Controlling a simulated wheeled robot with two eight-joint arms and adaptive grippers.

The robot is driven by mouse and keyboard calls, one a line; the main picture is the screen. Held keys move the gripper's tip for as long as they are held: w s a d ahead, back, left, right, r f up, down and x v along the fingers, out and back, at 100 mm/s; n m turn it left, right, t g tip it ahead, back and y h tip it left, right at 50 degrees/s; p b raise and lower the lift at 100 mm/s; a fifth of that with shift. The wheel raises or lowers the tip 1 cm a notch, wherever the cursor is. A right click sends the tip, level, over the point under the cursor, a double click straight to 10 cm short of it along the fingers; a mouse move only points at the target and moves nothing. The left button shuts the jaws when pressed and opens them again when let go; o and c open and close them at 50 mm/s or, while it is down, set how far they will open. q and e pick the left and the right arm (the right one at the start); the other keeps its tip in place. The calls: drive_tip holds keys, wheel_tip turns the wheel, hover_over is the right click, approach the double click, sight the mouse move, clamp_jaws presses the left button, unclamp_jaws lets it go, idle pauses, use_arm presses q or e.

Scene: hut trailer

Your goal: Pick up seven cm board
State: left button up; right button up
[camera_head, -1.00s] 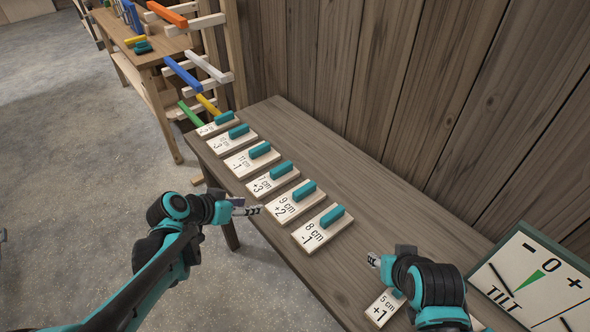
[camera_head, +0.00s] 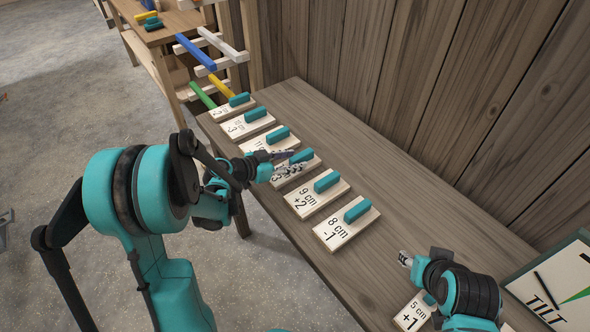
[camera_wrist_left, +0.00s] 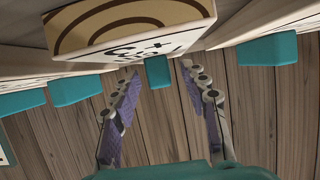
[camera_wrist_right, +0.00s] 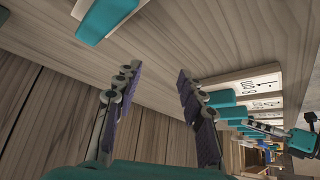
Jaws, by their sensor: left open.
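The seven cm board (camera_head: 313,165) is a pale board with a teal handle, lying in the row on the bench. My left gripper covers most of its label; a "3" shows. My left gripper (camera_head: 290,163) is open, its fingers reaching over this board at its handle. In the left wrist view a teal handle (camera_wrist_left: 158,72) shows between the spread fingertips, under a pale board's end (camera_wrist_left: 135,22). I cannot tell whether the fingers touch it. My right gripper (camera_wrist_right: 155,78) is open and empty, above the bench near the 5 cm board (camera_head: 412,314).
The 9 cm board (camera_head: 316,196) and 8 cm board (camera_head: 345,224) lie on the near side of the seven cm board. The 11 cm board (camera_head: 262,142) and others lie beyond. A tilt gauge (camera_head: 560,285) stands at right. The bench's middle right is bare.

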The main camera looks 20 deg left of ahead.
use_arm(q)
drive_tip(key=shift+w+d+f, duration=0.25)
drive_tip(key=shift+w+d, duration=0.05)
drive_tip(key=shift+w, duration=0.15)
drive_tip(key=shift+r, duration=0.1)
clamp_jaws()
drive_tip(key=shift+r, duration=0.1)
